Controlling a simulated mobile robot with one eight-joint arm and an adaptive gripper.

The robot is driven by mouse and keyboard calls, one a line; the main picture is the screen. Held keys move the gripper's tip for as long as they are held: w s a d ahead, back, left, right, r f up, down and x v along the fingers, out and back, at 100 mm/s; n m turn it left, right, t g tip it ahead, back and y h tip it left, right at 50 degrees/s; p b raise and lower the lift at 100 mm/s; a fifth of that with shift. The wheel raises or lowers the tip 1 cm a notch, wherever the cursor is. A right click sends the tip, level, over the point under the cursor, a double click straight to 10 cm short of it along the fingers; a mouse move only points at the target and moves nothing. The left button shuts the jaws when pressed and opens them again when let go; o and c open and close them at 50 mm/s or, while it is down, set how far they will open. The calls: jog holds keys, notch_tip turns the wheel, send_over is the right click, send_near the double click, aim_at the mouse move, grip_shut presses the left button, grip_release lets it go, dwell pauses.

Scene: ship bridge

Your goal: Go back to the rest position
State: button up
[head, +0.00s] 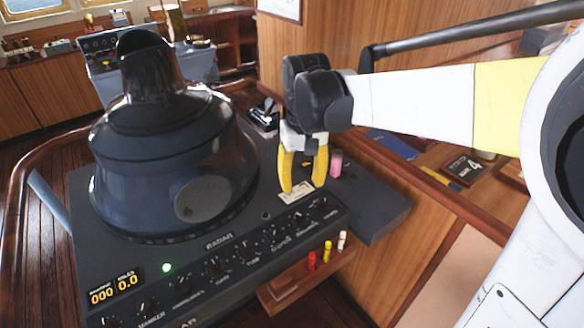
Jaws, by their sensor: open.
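My gripper (302,186) has two yellow fingers pointing down over the right part of the dark radar console (375,205). A small pink object (336,165) stands just right of the fingers. My white and yellow arm reaches in from the right edge.
The large dark radar hood (175,150) rises left of my gripper. Knobs line the console's front panel. A wooden holder (290,287) with red, yellow and white pegs juts from its front. A wooden desk (440,165) with a "4" plaque (465,169) lies to the right.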

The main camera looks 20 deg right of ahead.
jog(key=shift+s, duration=0.1)
dwell(0.3)
jog(key=s+f+t+b, duration=0.3)
jog(key=s+t, duration=0.4)
jog(key=s, duration=0.5)
jog(key=shift+s+f+b, duration=0.25)
jog(key=shift+f+b, duration=0.1)
jog(key=shift+b, duration=0.35)
